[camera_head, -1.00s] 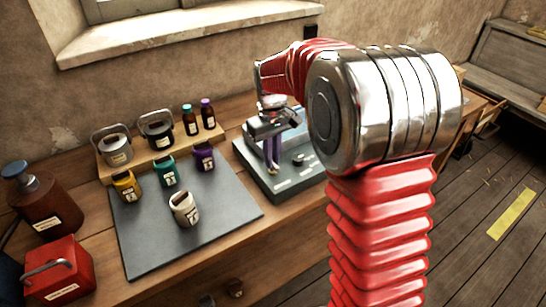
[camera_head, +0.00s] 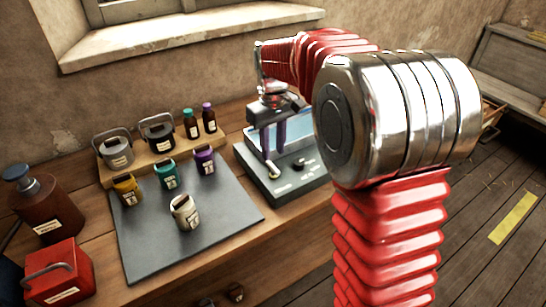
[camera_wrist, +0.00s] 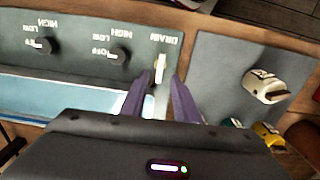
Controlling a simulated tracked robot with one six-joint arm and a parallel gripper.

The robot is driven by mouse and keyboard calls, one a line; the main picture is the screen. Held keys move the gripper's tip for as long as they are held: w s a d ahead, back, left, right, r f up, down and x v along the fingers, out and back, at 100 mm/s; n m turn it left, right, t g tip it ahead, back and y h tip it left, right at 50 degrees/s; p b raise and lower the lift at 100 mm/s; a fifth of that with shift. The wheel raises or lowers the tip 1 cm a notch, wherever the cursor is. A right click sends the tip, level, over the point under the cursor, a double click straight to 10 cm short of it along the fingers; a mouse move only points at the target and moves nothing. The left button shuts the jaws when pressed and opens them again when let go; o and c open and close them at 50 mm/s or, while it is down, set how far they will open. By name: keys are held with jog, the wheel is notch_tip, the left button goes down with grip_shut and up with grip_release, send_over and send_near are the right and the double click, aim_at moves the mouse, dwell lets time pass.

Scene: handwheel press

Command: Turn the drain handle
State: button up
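The drain handle (camera_wrist: 160,68) is a small pale brass-like lever under the DRAIN label on the grey-green front panel of the device (camera_head: 290,188). In the head view, its lower end (camera_head: 272,174) shows by my fingertips. My gripper (camera_wrist: 159,84) points down at the panel with two purple fingers spread apart. In the wrist view the handle lies in the gap between the fingertips, with space visible on both sides. Whether the tips are level with it is hard to tell. In the head view my gripper (camera_head: 273,160) stands over the device's left part.
Two black knobs (camera_wrist: 118,54) (camera_wrist: 45,46) sit along the panel beside the handle. A light-blue basin (camera_head: 296,134) lies behind it. A dark mat (camera_head: 160,240) to the left holds a white canister (camera_head: 185,212) and several coloured ones.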

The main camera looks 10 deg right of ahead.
aim_at(273, 166)
notch_tip(273, 166, up, 8)
jog(key=shift+r, duration=0.25)
dwell(0.4)
jog(key=s+f+m+t, duration=0.1)
jog(key=s+m+t, duration=0.1)
jog(key=s, duration=1.1)
jog(key=s+f+m+t, duration=0.1)
jog(key=s+f+t, duration=0.1)
jog(key=s, duration=1.2)
jog(key=shift+d+m+t, duration=0.2)
jog(key=shift+m+t, duration=0.2)
jog(key=shift+t, duration=0.4)
jog(key=shift+w+a, duration=0.1)
